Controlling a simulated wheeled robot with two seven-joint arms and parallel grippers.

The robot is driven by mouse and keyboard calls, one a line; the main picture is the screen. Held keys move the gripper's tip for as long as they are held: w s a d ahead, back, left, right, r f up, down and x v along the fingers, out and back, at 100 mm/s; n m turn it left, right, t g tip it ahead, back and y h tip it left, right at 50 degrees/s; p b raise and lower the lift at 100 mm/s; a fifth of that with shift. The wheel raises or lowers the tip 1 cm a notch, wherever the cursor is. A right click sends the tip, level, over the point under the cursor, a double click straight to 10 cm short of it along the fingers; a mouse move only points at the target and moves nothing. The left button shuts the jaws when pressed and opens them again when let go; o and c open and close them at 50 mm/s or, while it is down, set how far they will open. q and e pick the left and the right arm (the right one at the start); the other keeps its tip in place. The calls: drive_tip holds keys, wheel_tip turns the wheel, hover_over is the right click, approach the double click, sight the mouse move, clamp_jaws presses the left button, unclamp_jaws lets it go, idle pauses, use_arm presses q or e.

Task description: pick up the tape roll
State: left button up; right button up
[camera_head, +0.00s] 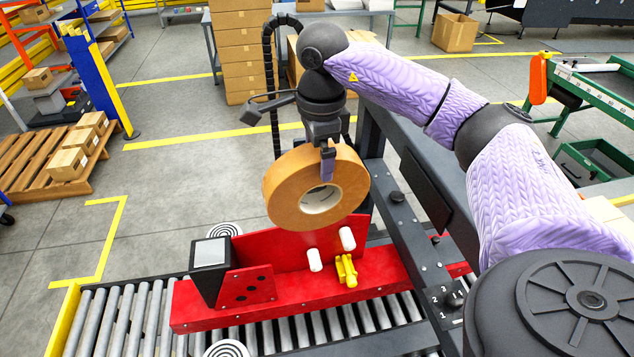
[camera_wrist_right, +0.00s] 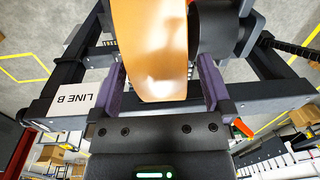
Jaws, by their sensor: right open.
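The tape roll (camera_head: 285,190) is a wide orange-brown ring with a pale core. It stands on edge above the red fixture, beside the dark machine frame; what bears it is hidden. My right gripper (camera_head: 327,165) reaches down from above at the roll's upper rim, with one purple finger in front of the roll's face. In the right wrist view, the tape roll (camera_wrist_right: 152,45) lies between the two spread purple fingers of my right gripper (camera_wrist_right: 161,70). The left finger is close to the roll, and a gap shows at the right finger. My left gripper is out of view.
The red fixture (camera_head: 300,308) with white pegs and a yellow clamp (camera_head: 346,270) sits on the roller conveyor (camera_head: 118,320) below the roll. A dark machine frame (camera_head: 415,255) runs just right of the roll. Open floor lies to the left.

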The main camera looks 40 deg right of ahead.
drive_tip(key=shift+w+f, duration=0.1)
drive_tip(key=shift+f, duration=0.25)
clamp_jaws()
